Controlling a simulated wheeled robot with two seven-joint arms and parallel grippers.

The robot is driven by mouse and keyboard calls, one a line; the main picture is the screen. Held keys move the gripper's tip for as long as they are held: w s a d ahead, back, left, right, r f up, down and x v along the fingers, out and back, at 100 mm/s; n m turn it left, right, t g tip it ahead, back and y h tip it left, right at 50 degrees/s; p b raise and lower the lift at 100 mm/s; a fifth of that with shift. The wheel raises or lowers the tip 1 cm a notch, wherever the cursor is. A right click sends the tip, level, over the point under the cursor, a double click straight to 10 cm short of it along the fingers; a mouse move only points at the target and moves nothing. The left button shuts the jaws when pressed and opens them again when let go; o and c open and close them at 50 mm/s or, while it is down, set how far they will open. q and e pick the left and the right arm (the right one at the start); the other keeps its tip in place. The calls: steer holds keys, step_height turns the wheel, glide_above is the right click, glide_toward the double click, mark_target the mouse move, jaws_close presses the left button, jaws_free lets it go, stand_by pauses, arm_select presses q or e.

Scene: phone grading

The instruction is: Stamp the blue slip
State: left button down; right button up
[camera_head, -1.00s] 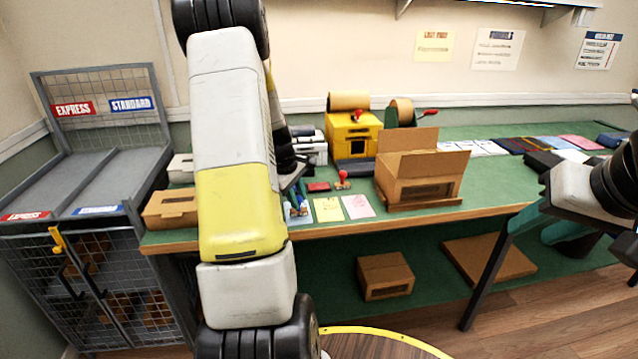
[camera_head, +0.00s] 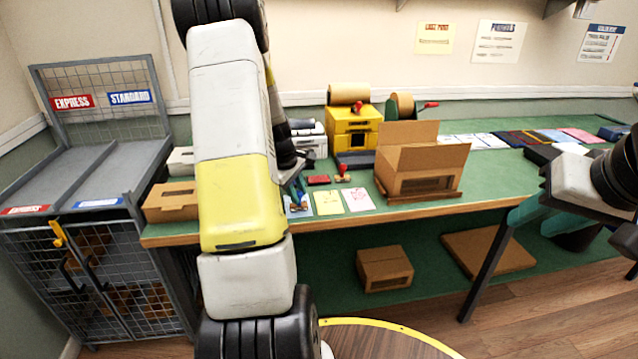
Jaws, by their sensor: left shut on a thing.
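The blue slip (camera_head: 300,211) lies at the left end of a row of slips near the bench's front edge. It is partly hidden by my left gripper (camera_head: 298,192), which is just above it, behind my forearm. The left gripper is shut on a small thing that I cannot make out. A stamp with a red and brown handle (camera_head: 343,169) stands on the bench to the right, beside a red ink pad (camera_head: 318,181). My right gripper (camera_head: 546,222) is at the far right by the bench's front edge, teal fingers apart, seemingly empty.
An open carton (camera_head: 425,171), a yellow machine (camera_head: 350,131) and a low cardboard box (camera_head: 170,201) stand on the green bench. A sorting cage (camera_head: 85,185) is at left.

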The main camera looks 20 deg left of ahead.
arm_select(q)
steer(key=shift+f, duration=0.55)
stand_by(0.7)
steer(key=shift+r, duration=3.55)
